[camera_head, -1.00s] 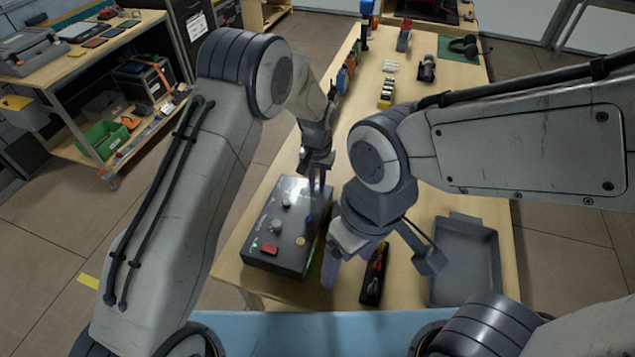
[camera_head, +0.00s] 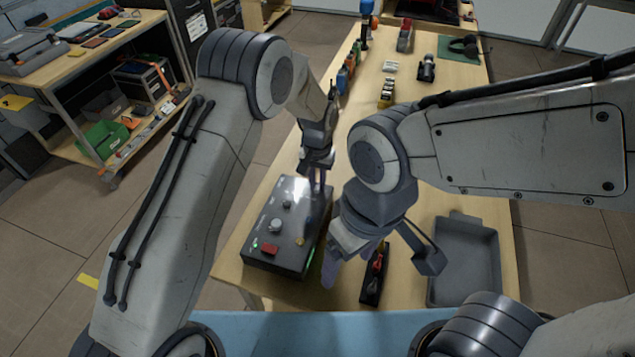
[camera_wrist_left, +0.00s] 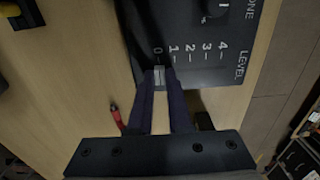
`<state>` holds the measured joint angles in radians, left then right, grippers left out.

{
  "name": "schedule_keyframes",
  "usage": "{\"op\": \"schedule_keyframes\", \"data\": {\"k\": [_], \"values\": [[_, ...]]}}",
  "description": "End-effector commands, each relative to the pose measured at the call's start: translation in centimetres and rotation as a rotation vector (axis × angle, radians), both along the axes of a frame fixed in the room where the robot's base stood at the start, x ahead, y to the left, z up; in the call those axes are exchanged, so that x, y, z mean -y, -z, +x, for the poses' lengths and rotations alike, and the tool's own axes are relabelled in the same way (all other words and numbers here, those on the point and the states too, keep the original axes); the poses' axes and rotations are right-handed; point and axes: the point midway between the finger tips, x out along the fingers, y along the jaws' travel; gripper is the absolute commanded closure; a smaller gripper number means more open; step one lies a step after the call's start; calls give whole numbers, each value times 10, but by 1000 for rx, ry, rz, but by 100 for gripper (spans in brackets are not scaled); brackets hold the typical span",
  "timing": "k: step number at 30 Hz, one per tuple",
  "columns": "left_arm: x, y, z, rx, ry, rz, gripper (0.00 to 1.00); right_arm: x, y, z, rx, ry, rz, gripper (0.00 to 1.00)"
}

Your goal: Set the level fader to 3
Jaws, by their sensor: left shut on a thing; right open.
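The dark control box (camera_head: 262,238) sits on the near left part of the wooden bench, with knobs and a red button on top. In the left wrist view its panel (camera_wrist_left: 200,70) shows the LEVEL scale, with marks 0 to 4 in a row. The pale fader cap (camera_wrist_left: 159,76) is in line with the 0 mark. My left gripper (camera_head: 317,188) is at the far right part of the box; in its wrist view its dark fingers (camera_wrist_left: 163,78) are shut on the cap from both sides. My right gripper (camera_head: 378,268) is open and empty, above the bench right of the box.
A small black holder with red-handled items (camera_head: 374,280) lies right of the box. A grey tray (camera_head: 463,255) stands at the bench's right edge. Small colored items, a headset (camera_head: 464,46) and other gear are at the far end. My right arm crosses above the bench.

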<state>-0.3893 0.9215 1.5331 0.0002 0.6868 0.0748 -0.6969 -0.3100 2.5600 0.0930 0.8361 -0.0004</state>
Motion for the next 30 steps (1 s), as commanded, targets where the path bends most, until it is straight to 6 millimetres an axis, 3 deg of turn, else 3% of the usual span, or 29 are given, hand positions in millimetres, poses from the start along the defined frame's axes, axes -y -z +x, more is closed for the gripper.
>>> {"op": "schedule_keyframes", "data": {"k": [11, 21, 30], "values": [[-1, 0, 0, -1, -1, 0, 100, 0, 0, 0, 0, 0, 0, 20], [-53, 0, 18, 0, -3, 0, 100, 0, 3, 0, 0, 0, 0, 20], [-57, -1, 19, 1, 0, 0, 100, 0, 3, 0, 0, 0, 0, 20]]}}
